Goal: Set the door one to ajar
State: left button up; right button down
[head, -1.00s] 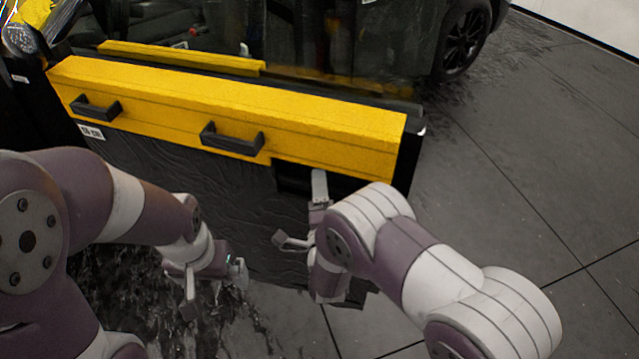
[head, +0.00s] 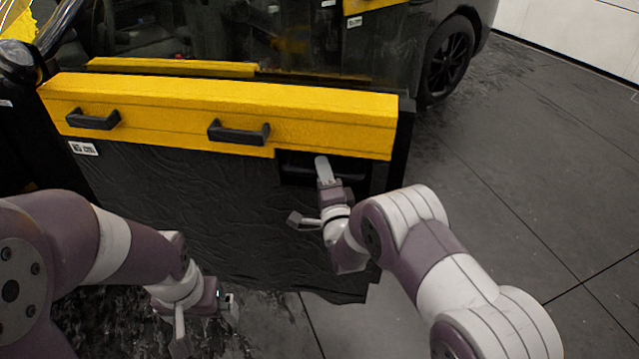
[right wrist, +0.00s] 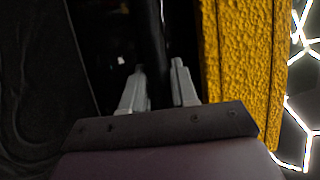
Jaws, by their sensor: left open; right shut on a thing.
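The car door (head: 170,195) stands out from the car, with a yellow upper band (head: 330,125) and a wrinkled black lower panel. A dark door handle (head: 350,168) sits in a recess below the band's right end. My right gripper (head: 324,172) reaches into this recess. In the right wrist view its two fingers (right wrist: 157,88) stand on either side of the dark handle bar (right wrist: 154,45), shut on it. My left gripper (head: 205,322) is open and empty, low in front of the door and apart from it.
Two black brackets (head: 239,133) stick out from the yellow band. The car's wheel (head: 447,58) is behind the door at the right. Grey tiled floor (head: 540,180) is clear to the right. The floor under my left gripper looks wet.

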jog(key=c, duration=1)
grip_release()
jog(key=shift+o, duration=0.2)
jog(key=shift+s, duration=0.1)
jog(key=v, duration=1.2)
jog(key=shift+s+f+p, duration=0.15)
jog(key=shift+s+p, duration=0.15)
